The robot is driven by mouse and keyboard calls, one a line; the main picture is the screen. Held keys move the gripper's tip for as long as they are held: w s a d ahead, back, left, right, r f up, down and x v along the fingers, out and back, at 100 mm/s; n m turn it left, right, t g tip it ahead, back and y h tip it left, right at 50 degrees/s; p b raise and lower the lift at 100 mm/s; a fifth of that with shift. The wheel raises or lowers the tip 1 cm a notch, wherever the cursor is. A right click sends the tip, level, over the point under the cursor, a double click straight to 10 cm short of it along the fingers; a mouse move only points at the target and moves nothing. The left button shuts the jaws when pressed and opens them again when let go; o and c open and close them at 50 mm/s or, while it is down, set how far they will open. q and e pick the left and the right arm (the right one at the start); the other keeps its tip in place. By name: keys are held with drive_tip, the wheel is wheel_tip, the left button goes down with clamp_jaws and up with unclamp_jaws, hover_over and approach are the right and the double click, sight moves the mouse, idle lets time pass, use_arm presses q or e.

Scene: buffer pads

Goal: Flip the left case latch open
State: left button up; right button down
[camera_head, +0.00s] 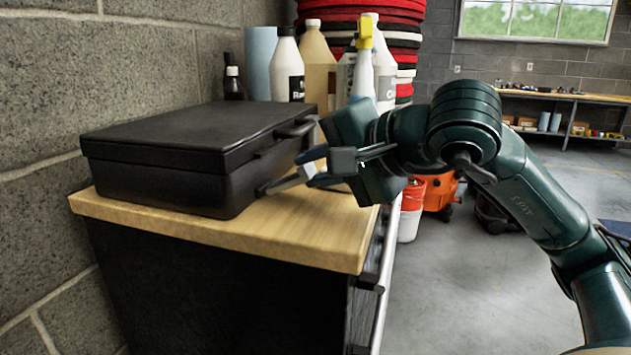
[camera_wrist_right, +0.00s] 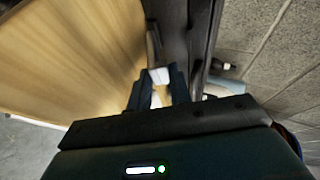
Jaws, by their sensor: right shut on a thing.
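A black case (camera_head: 175,150) lies with its lid down on the wooden worktop, its handle side facing right. A carry handle (camera_head: 297,129) sits on that side. A latch (camera_head: 285,183) with a dark arm and a pale end sticks outward from the lower part of the handle side. My right gripper (camera_head: 309,169) is beside this side of the case, shut on the pale end of the latch. The right wrist view shows the pale latch end (camera_wrist_right: 160,75) between the fingertips of the right gripper (camera_wrist_right: 160,84). The fingers partly hide it. My left gripper is not in view.
The worktop (camera_head: 300,235) is bare in front of the case. Several bottles, including a spray bottle (camera_head: 363,75), stand behind the case and arm. A block wall (camera_head: 70,75) is close on the left. An orange machine (camera_head: 440,192) stands on the floor.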

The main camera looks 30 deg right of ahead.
idle(0.4)
drive_tip(key=c, duration=1.3)
unclamp_jaws()
drive_tip(key=shift+s, duration=0.1)
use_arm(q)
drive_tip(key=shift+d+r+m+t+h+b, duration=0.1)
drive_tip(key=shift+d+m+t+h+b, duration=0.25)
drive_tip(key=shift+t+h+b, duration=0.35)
use_arm(e)
drive_tip(key=v, duration=1.3)
